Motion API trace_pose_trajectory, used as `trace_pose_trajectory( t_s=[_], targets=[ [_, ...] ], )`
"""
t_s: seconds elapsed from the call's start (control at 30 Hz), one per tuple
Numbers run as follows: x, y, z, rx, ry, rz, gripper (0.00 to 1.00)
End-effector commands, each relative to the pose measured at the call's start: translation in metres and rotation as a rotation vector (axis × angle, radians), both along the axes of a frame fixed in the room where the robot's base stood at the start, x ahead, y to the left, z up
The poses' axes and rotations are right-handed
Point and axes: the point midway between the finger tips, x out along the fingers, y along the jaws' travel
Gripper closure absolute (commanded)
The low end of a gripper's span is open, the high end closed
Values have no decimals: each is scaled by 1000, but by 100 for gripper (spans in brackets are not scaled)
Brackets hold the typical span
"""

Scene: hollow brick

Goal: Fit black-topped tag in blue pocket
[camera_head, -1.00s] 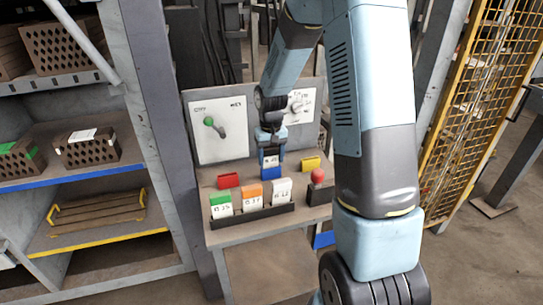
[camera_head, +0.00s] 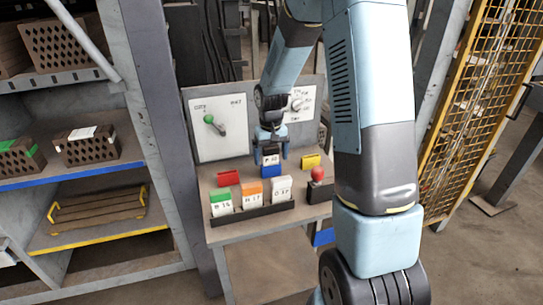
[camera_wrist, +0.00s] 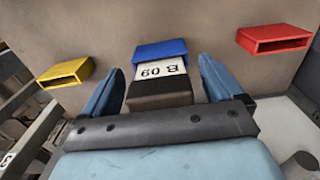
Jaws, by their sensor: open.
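The black-topped tag (camera_wrist: 160,88) stands in the blue pocket (camera_wrist: 160,48), its lower end hidden inside the pocket wall. Its white label, reading B 09, and its dark top show on my side in the wrist view. In the head view the tag's label (camera_head: 270,160) shows above the blue pocket (camera_head: 271,172). My gripper (camera_wrist: 160,75) is open, with one blue finger on each side of the tag and a visible gap to each. In the head view my gripper (camera_head: 270,152) is just above the pocket.
A red pocket (camera_head: 228,178) and a yellow pocket (camera_head: 311,161) flank the blue one. In front, a dark rack (camera_head: 252,215) holds green-, orange- and white-topped tags. A red knob (camera_head: 317,174) on a dark box stands at right. A panel with a green-knobbed lever (camera_head: 209,119) stands behind.

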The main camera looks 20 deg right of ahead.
Motion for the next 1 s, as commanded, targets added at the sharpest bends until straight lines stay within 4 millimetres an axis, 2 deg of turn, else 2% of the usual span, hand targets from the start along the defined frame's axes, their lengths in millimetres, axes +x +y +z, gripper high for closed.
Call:
trace_pose_trajectory(
  t_s=[0.17, 0.5, 0.7, 1.0],
  targets=[
    [1, 0, 19, 0, -4, -1, 7],
    [1, 0, 86, 0, -5, 0, 7],
    [1, 0, 117, 0, -3, 0, 7],
    [1, 0, 135, 0, 0, 0, 7]
  ],
)
